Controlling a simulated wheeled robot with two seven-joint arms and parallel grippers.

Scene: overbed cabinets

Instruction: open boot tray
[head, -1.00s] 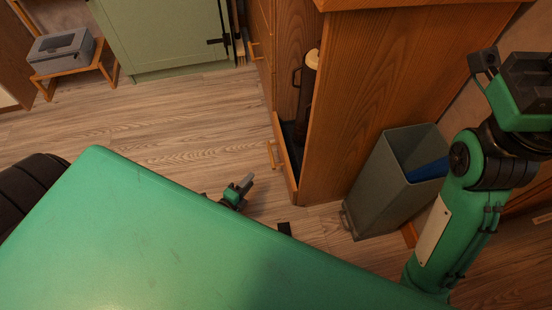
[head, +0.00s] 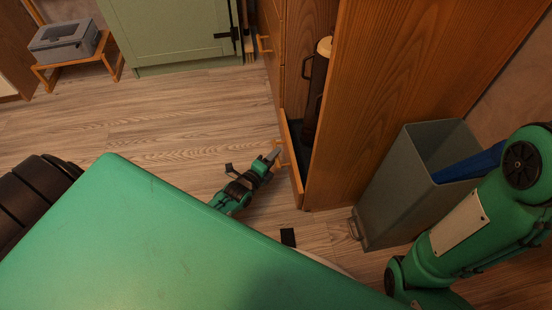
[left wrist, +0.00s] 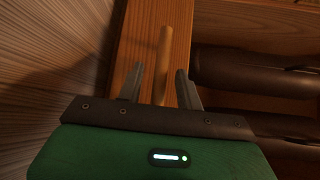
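The boot tray has a low wooden front (head: 291,170) at the foot of the tall wooden cabinet, with a dark interior showing behind it. Its wooden bar handle (head: 279,153) faces my left gripper (head: 272,157). In the left wrist view the handle (left wrist: 163,62) runs between the two fingertips of the left gripper (left wrist: 160,85); the fingers are apart, with a gap on each side. Dark brown boots (head: 316,100) stand behind the tray front, and dark rounded shapes (left wrist: 255,75) show at right in the left wrist view. My right gripper is out of view.
A grey bin (head: 395,195) with something blue inside stands right of the cabinet side (head: 385,75). A green cabinet (head: 175,30) is at the back. A grey box (head: 62,42) sits on a small wooden stand at far left. The wood floor (head: 150,115) between is clear.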

